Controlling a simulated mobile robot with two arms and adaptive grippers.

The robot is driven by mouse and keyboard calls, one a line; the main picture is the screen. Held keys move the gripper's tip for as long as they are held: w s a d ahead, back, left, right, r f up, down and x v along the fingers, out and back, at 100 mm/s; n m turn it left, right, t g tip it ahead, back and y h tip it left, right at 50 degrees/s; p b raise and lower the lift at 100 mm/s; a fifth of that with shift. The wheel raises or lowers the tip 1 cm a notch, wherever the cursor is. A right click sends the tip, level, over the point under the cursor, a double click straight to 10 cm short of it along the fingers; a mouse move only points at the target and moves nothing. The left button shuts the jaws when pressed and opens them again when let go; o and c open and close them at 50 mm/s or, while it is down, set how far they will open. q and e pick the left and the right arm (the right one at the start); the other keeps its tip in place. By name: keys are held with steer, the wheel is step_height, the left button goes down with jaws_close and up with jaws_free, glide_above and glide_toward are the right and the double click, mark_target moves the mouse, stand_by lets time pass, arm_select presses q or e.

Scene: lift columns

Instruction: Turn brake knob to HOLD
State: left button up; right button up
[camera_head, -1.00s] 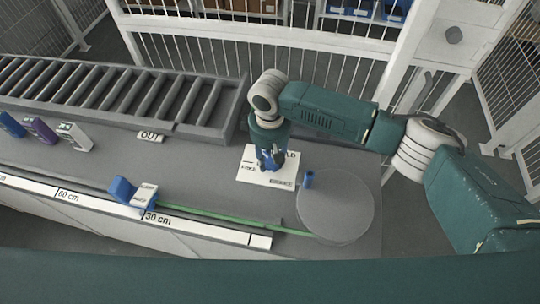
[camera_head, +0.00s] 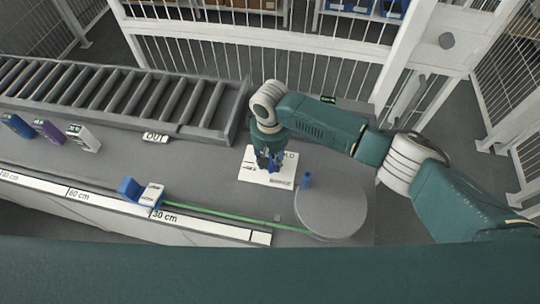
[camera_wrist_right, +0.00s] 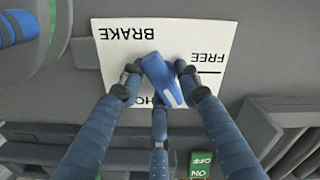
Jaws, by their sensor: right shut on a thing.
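The blue brake knob (camera_wrist_right: 158,76) stands on a white plate (camera_wrist_right: 115,50) that reads BRAKE, FREE and a partly hidden HO..., all upside down in the right wrist view. The knob sits diagonally, its white-marked end pointing lower right, between the FREE line and the HO... word. My right gripper (camera_wrist_right: 157,80) is shut on the knob, its fingers around it. In the head view my right gripper (camera_head: 268,162) points down over the plate (camera_head: 283,179) and hides most of the knob. My left gripper is in neither view.
A green strip (camera_head: 215,213) runs to a blue and white slider (camera_head: 148,193) by a scale. A roller conveyor (camera_head: 120,98) lies behind left.

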steer(key=shift+s+a+m, duration=0.25)
steer(key=shift+a+m, duration=0.05)
steer(key=shift+a, duration=0.1)
steer(key=shift+p, duration=0.35)
steer(key=shift+r+m, duration=0.15)
steer(key=shift+m, duration=0.15)
steer(key=shift+m+p, duration=0.9)
steer(key=shift+p, duration=0.2)
steer(key=shift+a+m+p, duration=0.1)
steer(key=shift+m+p, duration=0.25)
steer(key=shift+m, duration=0.35)
steer(key=shift+w+m, duration=0.1)
steer(key=shift+m, duration=0.6)
steer(key=o, duration=0.6)
